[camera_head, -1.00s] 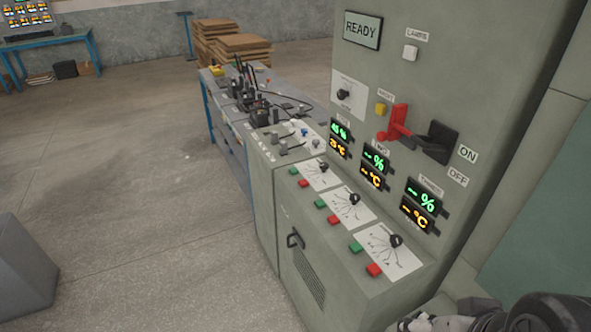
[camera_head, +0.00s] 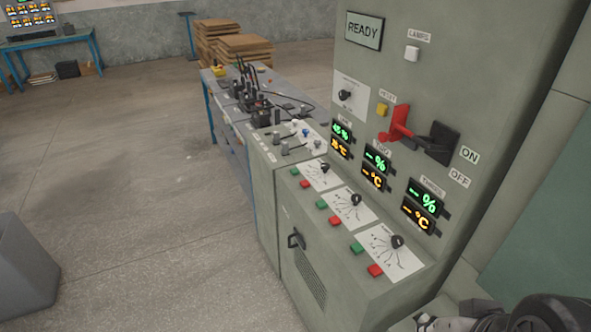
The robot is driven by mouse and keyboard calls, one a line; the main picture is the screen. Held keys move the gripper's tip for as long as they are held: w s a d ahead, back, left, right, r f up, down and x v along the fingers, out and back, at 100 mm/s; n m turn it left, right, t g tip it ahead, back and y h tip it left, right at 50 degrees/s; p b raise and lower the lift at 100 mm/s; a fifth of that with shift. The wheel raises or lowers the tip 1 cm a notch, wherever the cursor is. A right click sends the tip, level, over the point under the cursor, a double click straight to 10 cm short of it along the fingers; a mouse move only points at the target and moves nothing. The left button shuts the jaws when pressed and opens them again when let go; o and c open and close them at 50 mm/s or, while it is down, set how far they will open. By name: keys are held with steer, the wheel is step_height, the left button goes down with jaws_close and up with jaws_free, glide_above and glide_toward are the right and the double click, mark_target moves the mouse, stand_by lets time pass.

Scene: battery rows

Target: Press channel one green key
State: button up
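The channel one green key (camera_head: 294,171) is a small square button at the far end of the control cabinet's sloping desk. A red key (camera_head: 305,184) sits beside it, and a white dial plate with a black knob (camera_head: 324,168) is just to their right. The channel one display (camera_head: 341,140) above shows a green percent line and an orange temperature line. Part of my arm, with what may be my gripper (camera_head: 434,321), shows at the bottom right edge, cut off by the frame. It is far from the green key, and its fingers cannot be made out.
Two more green keys (camera_head: 322,205) (camera_head: 356,249) with red partners sit nearer on the desk. A red lever (camera_head: 401,124), a black switch (camera_head: 441,142) and a READY panel (camera_head: 363,31) are on the upright face. A workbench (camera_head: 228,119) stands beyond.

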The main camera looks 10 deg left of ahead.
jaws_close()
stand_by(1.2)
